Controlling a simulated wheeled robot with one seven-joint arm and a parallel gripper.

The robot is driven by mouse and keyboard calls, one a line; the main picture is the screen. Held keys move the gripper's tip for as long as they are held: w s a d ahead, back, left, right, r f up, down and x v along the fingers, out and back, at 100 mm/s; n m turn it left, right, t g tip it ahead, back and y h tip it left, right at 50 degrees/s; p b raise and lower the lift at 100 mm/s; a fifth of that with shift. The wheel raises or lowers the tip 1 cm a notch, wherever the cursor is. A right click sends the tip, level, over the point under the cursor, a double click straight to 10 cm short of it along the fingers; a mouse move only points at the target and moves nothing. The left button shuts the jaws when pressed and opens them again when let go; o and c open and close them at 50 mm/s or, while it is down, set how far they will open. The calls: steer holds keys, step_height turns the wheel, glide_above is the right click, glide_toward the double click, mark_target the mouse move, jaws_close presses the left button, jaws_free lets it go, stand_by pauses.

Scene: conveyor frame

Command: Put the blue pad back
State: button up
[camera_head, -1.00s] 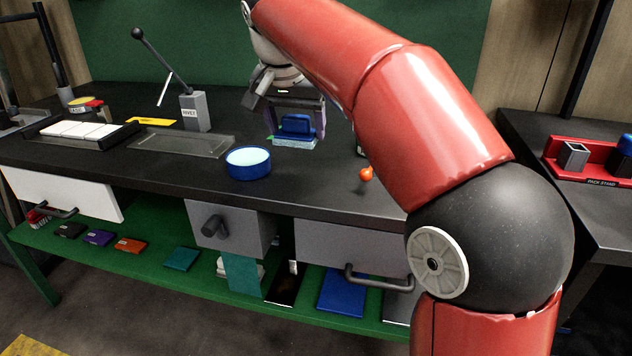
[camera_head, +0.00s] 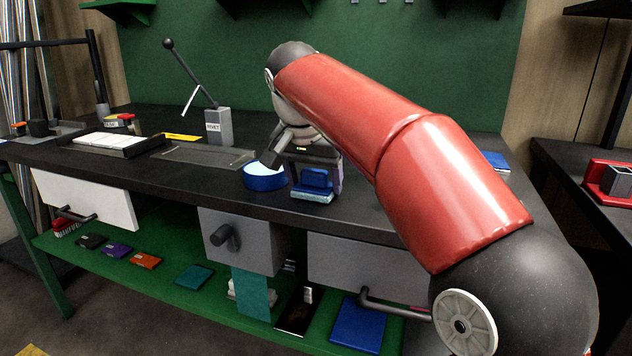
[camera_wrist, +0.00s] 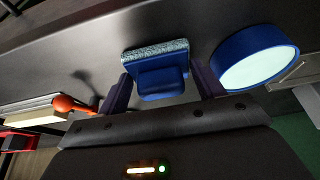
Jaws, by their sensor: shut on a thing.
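The blue pad (camera_head: 316,181) is a blue block with a grip and a pale, speckled sole. My gripper (camera_head: 318,178) is shut on it over the black bench, near the front edge. In the wrist view the pad (camera_wrist: 158,72) sits between the two dark purple fingers of my gripper (camera_wrist: 162,88), sole pointing away from the palm. I cannot tell whether the sole touches the bench. A round blue dish (camera_head: 264,183) with a pale top stands just left of the pad; it also shows in the wrist view (camera_wrist: 254,70), apart from the pad.
A grey lever block (camera_head: 218,126) and a shallow tray (camera_head: 205,156) stand to the left on the bench. In the wrist view an orange knob (camera_wrist: 72,104) lies on the pad's other side. A lower green shelf (camera_head: 180,250) holds several flat coloured items.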

steer(key=shift+f, duration=0.1)
steer(key=o, duration=0.5)
steer(key=shift+f, duration=0.1)
steer(key=o, duration=0.4)
steer(key=shift+o, duration=0.2)
steer(key=shift+r, duration=0.3)
steer(key=p+v, duration=0.4)
steer(key=v, duration=0.7)
steer(key=shift+s+r, duration=0.25)
steer(key=shift+r, duration=0.1)
